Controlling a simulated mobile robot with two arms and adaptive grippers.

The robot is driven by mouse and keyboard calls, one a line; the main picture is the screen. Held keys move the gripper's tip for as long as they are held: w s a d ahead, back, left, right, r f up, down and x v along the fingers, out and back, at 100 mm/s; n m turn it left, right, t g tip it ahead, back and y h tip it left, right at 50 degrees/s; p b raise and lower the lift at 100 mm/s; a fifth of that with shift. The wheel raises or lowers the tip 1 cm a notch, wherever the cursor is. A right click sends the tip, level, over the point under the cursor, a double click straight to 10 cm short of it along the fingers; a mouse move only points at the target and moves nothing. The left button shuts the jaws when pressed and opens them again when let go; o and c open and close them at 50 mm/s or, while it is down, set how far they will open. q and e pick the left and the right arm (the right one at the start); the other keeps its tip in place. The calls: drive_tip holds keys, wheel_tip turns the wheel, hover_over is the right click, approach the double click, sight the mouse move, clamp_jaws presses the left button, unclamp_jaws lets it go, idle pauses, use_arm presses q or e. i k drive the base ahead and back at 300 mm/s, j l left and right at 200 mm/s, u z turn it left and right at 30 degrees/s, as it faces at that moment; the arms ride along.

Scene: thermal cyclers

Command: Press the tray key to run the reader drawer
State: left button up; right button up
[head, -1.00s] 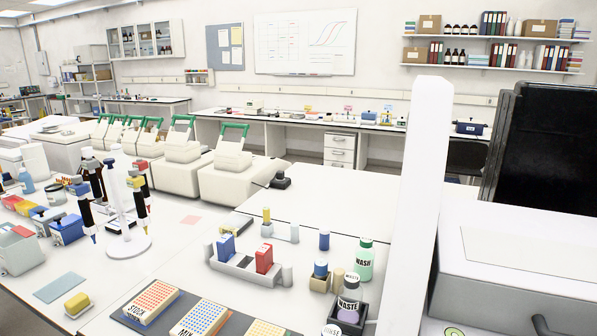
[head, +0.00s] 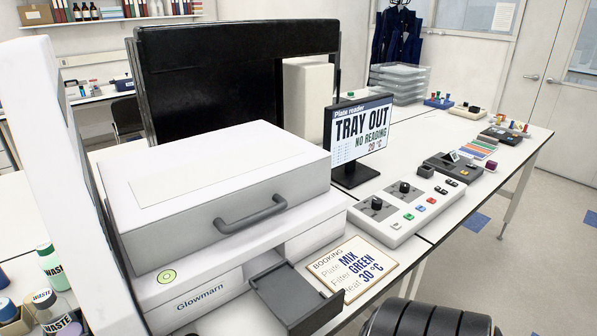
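The plate reader (head: 225,190) is a large white box marked Glowmarn, with its lid down and a grey handle on the front. Its dark drawer (head: 283,294) stands out at the lower front and looks empty. The screen (head: 360,130) reads "TRAY OUT", "NO READING", 20 °C. The white control panel (head: 389,237) right of the reader has two black knobs and several small coloured keys, among them green, blue and red. The key labels are too small to read, so I cannot tell which is the tray key.
A booking card (head: 352,268) beside the drawer reads plate MIX, filter GREEN, heat 30 °C. A dark grey device (head: 455,168) stands beyond the panel. A white post (head: 60,150) rises at the left. Waste and wash bottles (head: 52,268) stand at the lower left.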

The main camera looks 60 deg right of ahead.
sight(396, 225)
drive_tip(key=z, duration=1.75)
